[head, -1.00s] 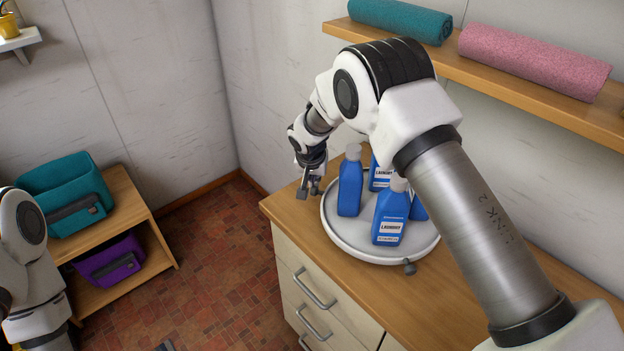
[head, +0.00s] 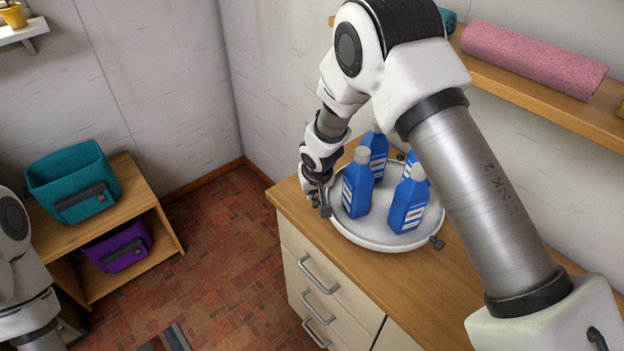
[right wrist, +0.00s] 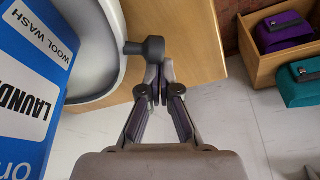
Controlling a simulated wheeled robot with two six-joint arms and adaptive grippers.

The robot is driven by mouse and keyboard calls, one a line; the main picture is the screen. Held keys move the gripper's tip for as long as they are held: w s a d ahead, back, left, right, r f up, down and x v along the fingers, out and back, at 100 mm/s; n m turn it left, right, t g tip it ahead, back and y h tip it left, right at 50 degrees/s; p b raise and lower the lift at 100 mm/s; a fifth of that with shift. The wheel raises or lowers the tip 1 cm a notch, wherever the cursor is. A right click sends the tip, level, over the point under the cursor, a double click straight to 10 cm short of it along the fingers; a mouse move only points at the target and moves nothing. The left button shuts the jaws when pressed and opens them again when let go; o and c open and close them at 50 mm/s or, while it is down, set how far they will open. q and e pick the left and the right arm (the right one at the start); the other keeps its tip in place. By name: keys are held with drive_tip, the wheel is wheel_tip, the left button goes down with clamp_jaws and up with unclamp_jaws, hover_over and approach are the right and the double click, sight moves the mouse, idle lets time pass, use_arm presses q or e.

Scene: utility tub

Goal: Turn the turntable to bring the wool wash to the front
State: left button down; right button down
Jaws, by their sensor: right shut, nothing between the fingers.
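The white turntable (head: 372,239) stands on the wooden counter with several blue laundry bottles on it. One bottle (right wrist: 30,75) in the right wrist view reads "WOOL WASH". The bottle closest to my right gripper in the head view (head: 357,186) may be the same one, but its print is too small to read there. My right gripper (head: 323,206) is shut and empty at the turntable's left rim; its fingers (right wrist: 160,75) also show in the wrist view, right beside a dark rim knob (right wrist: 150,47). Another knob (head: 437,243) sticks out at the rim's front right. My left gripper is out of view.
The counter (head: 288,198) has drawers with handles below. A shelf (head: 545,92) with a pink roll (head: 533,60) hangs behind my right arm. At the left, a low wooden unit (head: 135,190) holds a teal bin (head: 72,180) and a purple bin (head: 118,246).

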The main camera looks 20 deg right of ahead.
drive_tip(key=shift+s+a+r+n+y+p, duration=0.1)
drive_tip(key=shift+s+a+n+y+p, duration=0.15)
drive_tip(key=shift+s+n+p, duration=0.5)
drive_tip(key=shift+s+a+r+n+y+p, duration=0.2)
drive_tip(key=shift+s+n+p, duration=0.25)
drive_tip(key=shift+s+p, duration=0.6)
drive_tip(key=shift+s+a+f+n+y+p, duration=0.15)
drive_tip(key=shift+s+n+p, duration=0.2)
drive_tip(key=shift+s, duration=0.3)
drive_tip(key=shift+s+a+f+n+y+p, duration=0.15)
drive_tip(key=shift+s+n+p, duration=0.15)
drive_tip(key=shift+s, duration=0.3)
drive_tip(key=shift+s+d, duration=0.1)
